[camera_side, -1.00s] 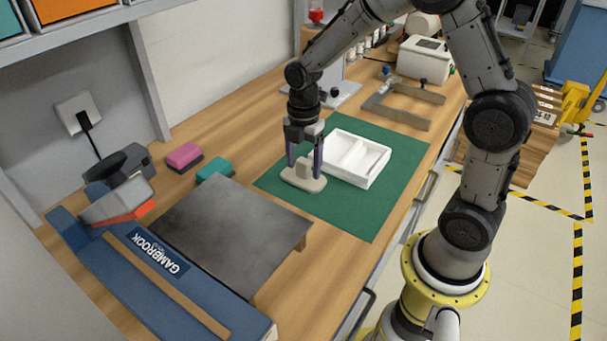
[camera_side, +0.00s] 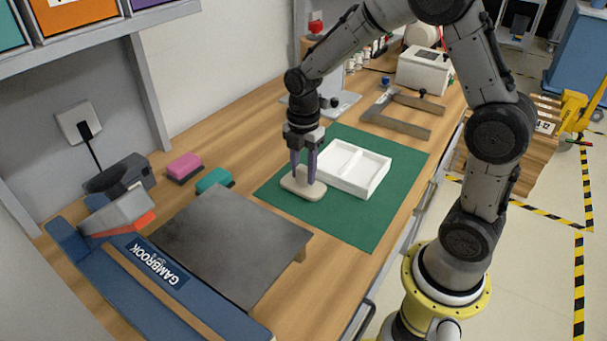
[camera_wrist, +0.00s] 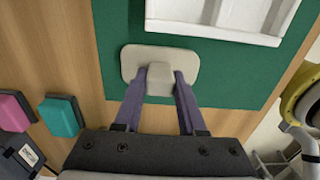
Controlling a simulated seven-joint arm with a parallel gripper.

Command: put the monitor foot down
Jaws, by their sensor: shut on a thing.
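The monitor foot (camera_side: 302,190) is a pale beige rounded plate with a short block-like post. It lies flat near the left part of the green mat (camera_side: 358,226), beside the white tray. I cannot tell whether a small gap separates it from the mat. My gripper (camera_side: 304,180) points down over it with purple fingers shut on the post. In the wrist view the foot (camera_wrist: 160,55) has its post between the two fingertips (camera_wrist: 163,75). The fingers hide part of the post in the side view.
The white compartment tray (camera_side: 352,168) stands on the mat close to the right of the foot. A dark metal plate (camera_side: 235,240), a teal block (camera_side: 213,180) and a pink block (camera_side: 184,166) are to the left. The mat's front part is clear.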

